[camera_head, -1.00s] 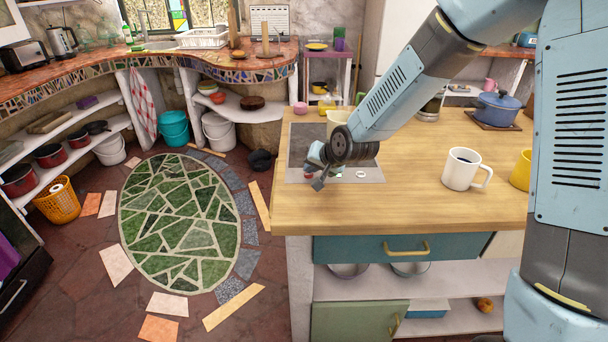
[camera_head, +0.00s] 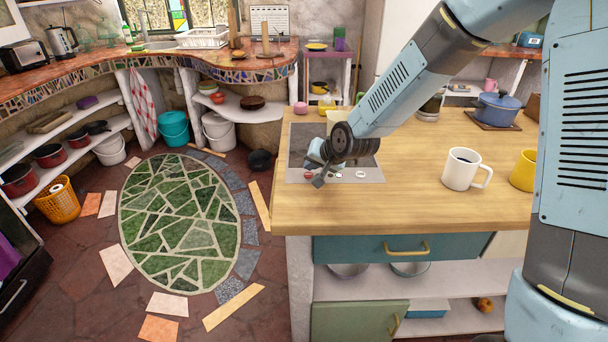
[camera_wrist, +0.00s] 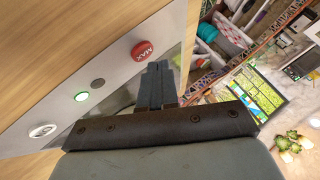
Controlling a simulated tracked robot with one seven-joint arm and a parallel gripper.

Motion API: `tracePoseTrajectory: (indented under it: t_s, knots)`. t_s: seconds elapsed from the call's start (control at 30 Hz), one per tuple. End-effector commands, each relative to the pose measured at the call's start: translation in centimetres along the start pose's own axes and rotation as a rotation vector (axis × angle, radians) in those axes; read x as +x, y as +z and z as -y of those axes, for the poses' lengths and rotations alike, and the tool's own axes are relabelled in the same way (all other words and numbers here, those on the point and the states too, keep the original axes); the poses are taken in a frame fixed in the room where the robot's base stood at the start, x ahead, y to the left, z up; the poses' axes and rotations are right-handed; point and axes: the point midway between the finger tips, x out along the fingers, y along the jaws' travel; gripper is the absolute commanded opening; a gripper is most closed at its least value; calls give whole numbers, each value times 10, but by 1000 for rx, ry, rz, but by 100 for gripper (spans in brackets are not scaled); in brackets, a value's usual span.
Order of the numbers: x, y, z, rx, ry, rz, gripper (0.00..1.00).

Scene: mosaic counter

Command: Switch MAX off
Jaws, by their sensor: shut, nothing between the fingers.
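The control panel (camera_head: 372,178) is a grey plate set in the wooden counter. In the wrist view the round red MAX button (camera_wrist: 143,50) sits at one end of its row; whether it is lit I cannot tell. It also shows as a small red spot in the head view (camera_head: 308,175). My gripper (camera_wrist: 159,66) is shut and empty. Its fingertips are close beside the MAX button in the wrist view; I cannot tell whether they touch it. In the head view my gripper (camera_head: 318,183) hangs low over the panel's front left corner.
A white mug (camera_head: 461,169), a yellow mug (camera_head: 521,170) and a blue pot (camera_head: 497,106) stand to the right. The front counter is clear.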

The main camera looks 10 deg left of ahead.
Motion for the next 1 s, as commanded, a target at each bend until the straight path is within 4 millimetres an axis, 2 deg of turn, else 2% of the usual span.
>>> tracePoseTrajectory:
  t_s: [0.17,0.8,1.0]
  knots:
    - [-3,-3,2,-1,-1,-2,0]
    - [-38,-28,28,0,0,-1,0]
    - [-42,-30,31,0,-1,0,0]
